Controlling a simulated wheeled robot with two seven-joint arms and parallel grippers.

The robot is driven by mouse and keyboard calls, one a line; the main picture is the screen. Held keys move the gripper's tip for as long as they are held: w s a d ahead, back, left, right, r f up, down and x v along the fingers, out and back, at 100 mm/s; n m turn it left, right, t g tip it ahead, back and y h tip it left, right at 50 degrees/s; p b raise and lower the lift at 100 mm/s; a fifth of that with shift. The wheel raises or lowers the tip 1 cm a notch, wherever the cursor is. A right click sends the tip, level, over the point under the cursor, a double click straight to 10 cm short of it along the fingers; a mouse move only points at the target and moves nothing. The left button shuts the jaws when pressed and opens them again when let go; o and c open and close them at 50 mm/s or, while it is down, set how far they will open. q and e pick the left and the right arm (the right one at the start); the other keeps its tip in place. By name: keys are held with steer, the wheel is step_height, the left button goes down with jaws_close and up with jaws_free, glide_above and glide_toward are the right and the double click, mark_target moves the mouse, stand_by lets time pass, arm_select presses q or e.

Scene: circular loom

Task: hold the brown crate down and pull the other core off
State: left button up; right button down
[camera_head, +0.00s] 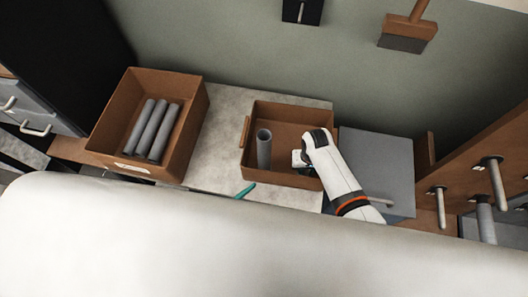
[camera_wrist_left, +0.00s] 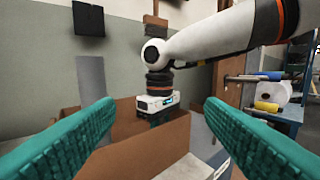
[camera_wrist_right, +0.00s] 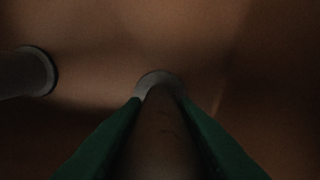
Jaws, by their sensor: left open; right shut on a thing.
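The smaller brown crate (camera_head: 285,128) sits on the pale worktop in the middle of the head view. One grey core (camera_head: 264,148) stands upright in it; a core also shows at the left of the right wrist view (camera_wrist_right: 25,72). My right gripper (camera_wrist_right: 162,105) reaches down inside the crate, shut on another core (camera_wrist_right: 160,82); the head view hides that core behind my arm. My left gripper (camera_wrist_left: 158,108) is open and empty, with a brown crate wall (camera_wrist_left: 125,155) beyond its fingers. One teal fingertip shows near the crate's front left corner in the head view.
A larger brown crate (camera_head: 190,88) holding three grey cores stands to the left. Pale worktop (camera_head: 218,140) is clear between the crates. A grey block (camera_head: 375,160) stands right of the smaller crate. A wooden rack (camera_head: 460,180) with pegs is at far right.

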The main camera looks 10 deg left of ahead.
arm_select(q)
steer(key=n+t+y, duration=0.1)
steer(key=n+y, duration=0.1)
glide_toward(264, 154)
steer(key=w+r, duration=0.2)
steer(key=x, duration=1.1)
steer(key=shift+w+f, duration=0.2)
steer(key=shift+w, duration=0.15)
steer(key=shift+a, duration=0.1)
jaws_close()
